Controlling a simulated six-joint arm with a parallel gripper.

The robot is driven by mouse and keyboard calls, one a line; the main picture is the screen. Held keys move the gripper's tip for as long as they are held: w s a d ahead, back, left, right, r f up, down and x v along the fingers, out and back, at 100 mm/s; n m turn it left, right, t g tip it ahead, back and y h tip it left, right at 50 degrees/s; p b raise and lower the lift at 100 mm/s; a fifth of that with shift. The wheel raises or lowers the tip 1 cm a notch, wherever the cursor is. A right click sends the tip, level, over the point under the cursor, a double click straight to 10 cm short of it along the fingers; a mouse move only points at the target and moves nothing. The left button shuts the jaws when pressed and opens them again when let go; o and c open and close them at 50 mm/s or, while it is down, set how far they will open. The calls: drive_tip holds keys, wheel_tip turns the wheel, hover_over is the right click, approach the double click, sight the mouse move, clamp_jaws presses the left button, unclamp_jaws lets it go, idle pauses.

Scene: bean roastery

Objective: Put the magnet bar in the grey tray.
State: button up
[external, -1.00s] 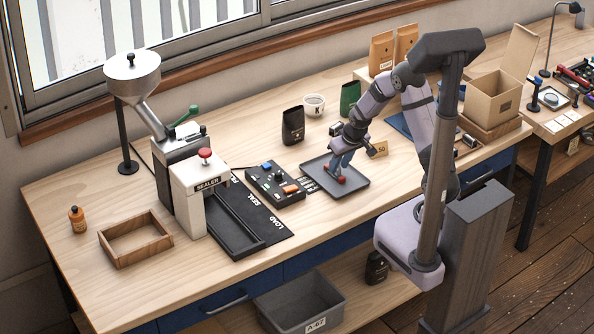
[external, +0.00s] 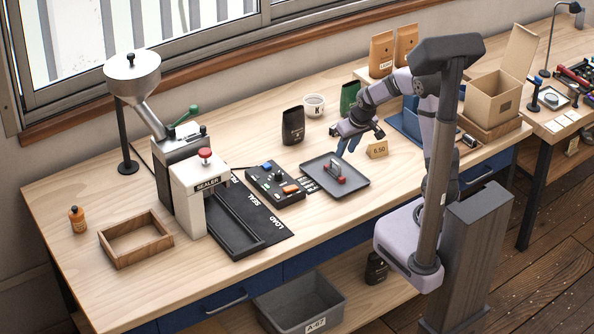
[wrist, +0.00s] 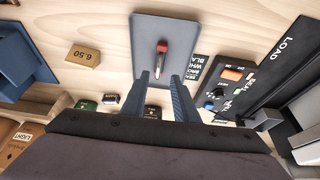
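The magnet bar (external: 334,170), red with a dark grip, lies in the grey tray (external: 351,186) on the workbench. In the wrist view the magnet bar (wrist: 161,47) lies near the middle of the grey tray (wrist: 143,30), apart from my fingers. My gripper (external: 346,148) is above the tray's back edge, clear of the bar. In the wrist view the two blue fingers of my gripper (wrist: 162,85) are spread with nothing between them.
A control box (external: 274,184) stands just left of the tray. A price block marked 6.50 (external: 377,149) stands at its right. Bare bench lies in front of the tray.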

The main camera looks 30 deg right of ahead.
drive_tip(key=shift+v, duration=1.7)
drive_tip(key=s+f+g, duration=0.2)
drive_tip(key=s+f, duration=0.1)
drive_tip(key=s, duration=0.6)
drive_tip(key=s+f+g, duration=0.2)
drive_tip(key=s+f, duration=0.1)
drive_tip(key=s, duration=0.7)
drive_tip(key=shift+a+f, duration=0.3)
drive_tip(key=shift+a, duration=0.1)
drive_tip(key=shift+w, duration=0.1)
